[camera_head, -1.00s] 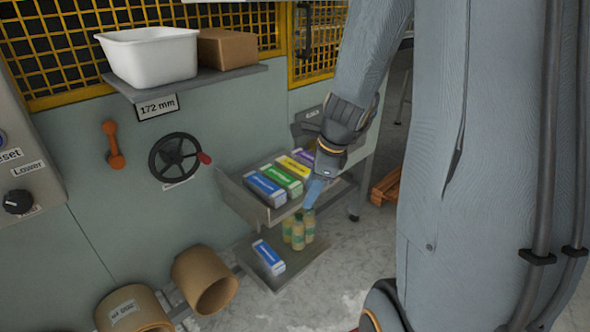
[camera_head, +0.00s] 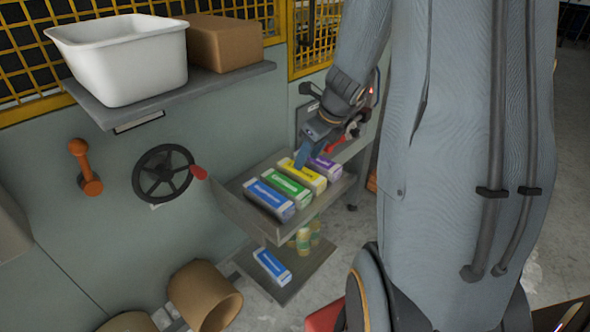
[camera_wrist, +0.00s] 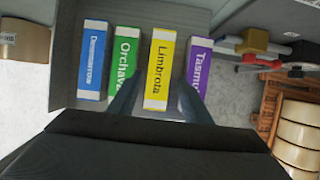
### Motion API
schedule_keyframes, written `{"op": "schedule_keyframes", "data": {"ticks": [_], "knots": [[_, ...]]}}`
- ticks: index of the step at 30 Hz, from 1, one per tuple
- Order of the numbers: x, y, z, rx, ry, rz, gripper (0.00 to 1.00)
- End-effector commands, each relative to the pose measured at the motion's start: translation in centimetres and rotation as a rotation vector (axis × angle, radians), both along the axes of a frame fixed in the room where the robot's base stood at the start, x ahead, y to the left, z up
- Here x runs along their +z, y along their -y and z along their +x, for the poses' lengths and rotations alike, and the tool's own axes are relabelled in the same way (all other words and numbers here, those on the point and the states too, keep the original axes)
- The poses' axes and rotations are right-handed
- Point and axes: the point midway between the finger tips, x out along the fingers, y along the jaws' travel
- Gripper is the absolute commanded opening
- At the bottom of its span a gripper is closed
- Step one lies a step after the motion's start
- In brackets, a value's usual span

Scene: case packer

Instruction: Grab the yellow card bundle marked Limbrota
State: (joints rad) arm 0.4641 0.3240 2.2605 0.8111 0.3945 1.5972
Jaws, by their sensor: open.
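The yellow card bundle marked Limbrota (camera_wrist: 160,66) lies in a grey tray (camera_wrist: 64,75), between the green Orchava bundle (camera_wrist: 124,60) and the purple Tasm… bundle (camera_wrist: 199,66). In the head view the yellow bundle (camera_head: 306,176) shows partly beside my fingers. My gripper (camera_wrist: 155,100) is open and empty, with its two blue fingers at either side of the yellow bundle's near end in the wrist view. I cannot tell whether they touch it. In the head view my gripper (camera_head: 303,160) is over the tray's far part.
A blue bundle (camera_wrist: 93,60) lies left of the green one. A handwheel (camera_head: 163,172) is on the panel left of the tray. A red-handled item (camera_head: 330,147) is behind my gripper.

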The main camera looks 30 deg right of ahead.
Motion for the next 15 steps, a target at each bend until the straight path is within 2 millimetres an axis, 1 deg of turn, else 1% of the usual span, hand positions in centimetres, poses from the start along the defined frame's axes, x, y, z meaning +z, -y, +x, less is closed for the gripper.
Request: {"op": "schedule_keyframes", "data": {"ticks": [3,10,15], "knots": [[-1.2,-0.2,0.4,-0.001,-0.003,0.002,0.45],[-3.2,-0.5,1.1,0.000,-0.003,0.001,0.45],[-5.5,-0.9,2.1,0.000,-0.004,0.001,0.45]]}}
